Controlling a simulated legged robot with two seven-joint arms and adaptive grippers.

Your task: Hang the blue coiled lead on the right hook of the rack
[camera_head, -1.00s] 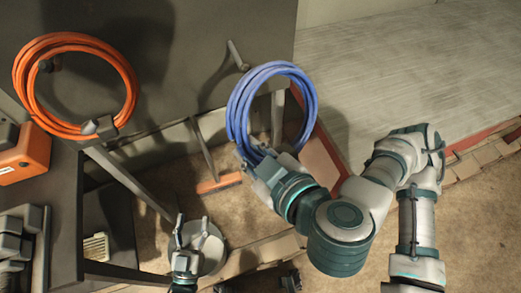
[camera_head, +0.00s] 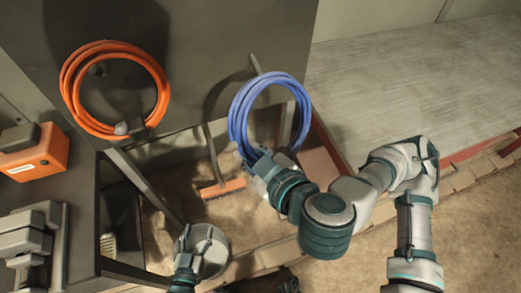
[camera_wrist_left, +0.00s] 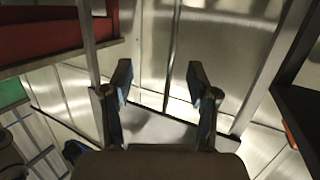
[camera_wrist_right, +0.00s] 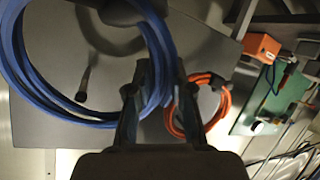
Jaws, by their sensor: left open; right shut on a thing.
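The rack is a dark grey panel (camera_head: 215,30). Its right hook (camera_head: 256,64) is a bare grey peg, just above and partly behind the top of the blue loop. In the right wrist view the peg (camera_wrist_right: 84,82) shows within the outline of the blue loop (camera_wrist_right: 40,95); whether it passes through the loop I cannot tell. My left gripper (camera_head: 197,236) is open and empty, low in front.
An orange coil (camera_head: 68,85) hangs on the rack's left peg. An orange box (camera_head: 40,158) and grey equipment (camera_head: 30,235) sit on the dark bench at left. A round grey object (camera_head: 213,258) lies behind my left gripper. A broad grey surface (camera_head: 420,80) is clear at right.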

